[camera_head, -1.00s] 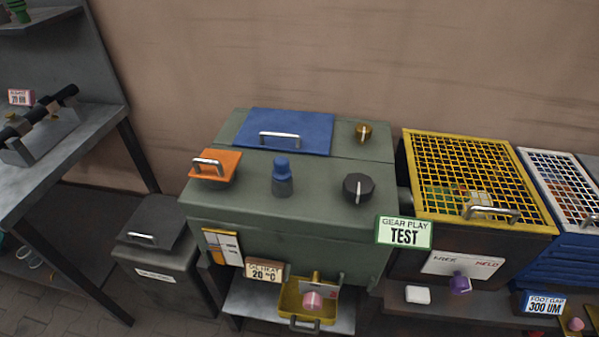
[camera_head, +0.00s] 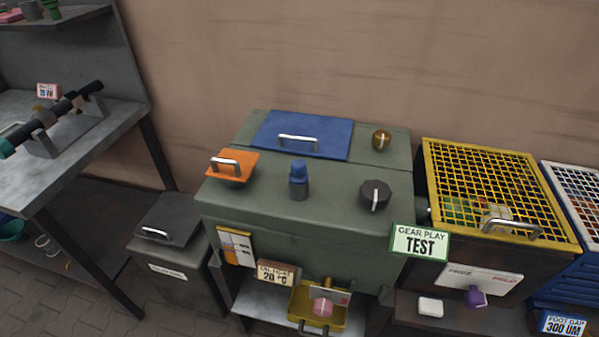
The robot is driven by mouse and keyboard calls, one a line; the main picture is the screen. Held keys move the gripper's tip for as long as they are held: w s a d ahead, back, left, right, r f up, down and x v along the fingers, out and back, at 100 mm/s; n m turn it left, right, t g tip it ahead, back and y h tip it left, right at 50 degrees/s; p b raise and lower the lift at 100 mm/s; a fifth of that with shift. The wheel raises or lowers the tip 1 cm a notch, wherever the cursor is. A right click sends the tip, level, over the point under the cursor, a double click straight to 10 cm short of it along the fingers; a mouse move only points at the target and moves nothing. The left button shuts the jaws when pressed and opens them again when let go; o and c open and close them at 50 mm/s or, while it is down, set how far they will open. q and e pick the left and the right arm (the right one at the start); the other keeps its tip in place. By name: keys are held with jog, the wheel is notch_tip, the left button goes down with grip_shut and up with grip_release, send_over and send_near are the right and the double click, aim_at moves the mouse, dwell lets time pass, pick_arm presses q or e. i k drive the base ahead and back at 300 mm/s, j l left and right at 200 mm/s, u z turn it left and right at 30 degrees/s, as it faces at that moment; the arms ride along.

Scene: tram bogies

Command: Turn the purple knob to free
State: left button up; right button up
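The purple knob (camera_head: 475,297) is on the lower front of the dark box with the yellow mesh lid (camera_head: 490,185), at the right of the head view. A white label plate (camera_head: 482,279) sits just above it. The plate reads FREE at its left; the rest of its lettering is too small to read now. I cannot tell exactly which way the knob points. Neither of my grippers is in view.
A green cabinet (camera_head: 330,235) with a blue lid, an orange handled piece and a black knob (camera_head: 375,195) stands left of the box. A GEAR PLAY TEST sign (camera_head: 420,242) stands between them. A white block (camera_head: 430,307) lies left of the purple knob.

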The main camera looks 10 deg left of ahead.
aim_at(474, 300)
jog(key=z, duration=1.2)
